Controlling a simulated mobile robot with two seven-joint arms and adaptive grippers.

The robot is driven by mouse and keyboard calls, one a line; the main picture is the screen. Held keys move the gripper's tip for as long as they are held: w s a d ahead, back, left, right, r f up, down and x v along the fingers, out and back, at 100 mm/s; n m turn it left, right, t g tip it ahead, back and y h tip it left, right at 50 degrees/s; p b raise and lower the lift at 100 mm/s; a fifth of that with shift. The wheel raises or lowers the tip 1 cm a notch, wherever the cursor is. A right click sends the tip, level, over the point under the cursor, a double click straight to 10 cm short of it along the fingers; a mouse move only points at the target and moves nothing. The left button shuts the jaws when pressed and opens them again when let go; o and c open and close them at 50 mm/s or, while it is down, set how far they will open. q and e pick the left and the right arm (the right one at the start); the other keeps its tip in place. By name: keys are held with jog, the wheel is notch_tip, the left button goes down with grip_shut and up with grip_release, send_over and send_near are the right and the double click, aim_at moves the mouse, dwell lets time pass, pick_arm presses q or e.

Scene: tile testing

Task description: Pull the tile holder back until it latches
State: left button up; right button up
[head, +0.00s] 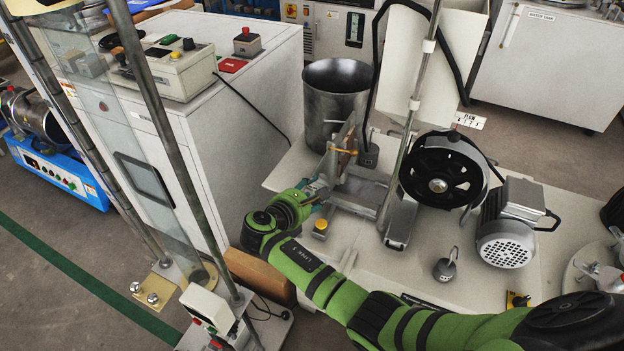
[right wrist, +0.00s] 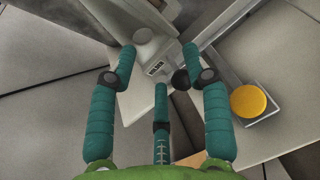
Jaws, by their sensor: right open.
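What looks like the tile holder is a grey metal bracket (head: 362,186) on the white bench, with an upright plate (head: 347,134) and a yellowish strip at its back. My right gripper (head: 318,187) reaches in from the lower right and is beside its near left side. In the right wrist view the teal fingers (right wrist: 159,62) are spread apart around a pale metal part (right wrist: 150,88) with a small label and a dark round knob (right wrist: 180,80). I cannot tell whether any finger touches it. The gripper's body hides part of the holder in the head view. My left gripper is not in view.
A yellow button (head: 321,225) on a small base is close to the gripper; it also shows in the right wrist view (right wrist: 248,101). A black wheel (head: 439,185), a motor (head: 508,235) and a steel pole (head: 407,140) stand right. A metal bucket (head: 336,100) is behind.

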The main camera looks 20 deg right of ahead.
aim_at(331, 158)
notch_tip(331, 158, up, 6)
jog(key=shift+r, duration=0.2)
dwell(0.4)
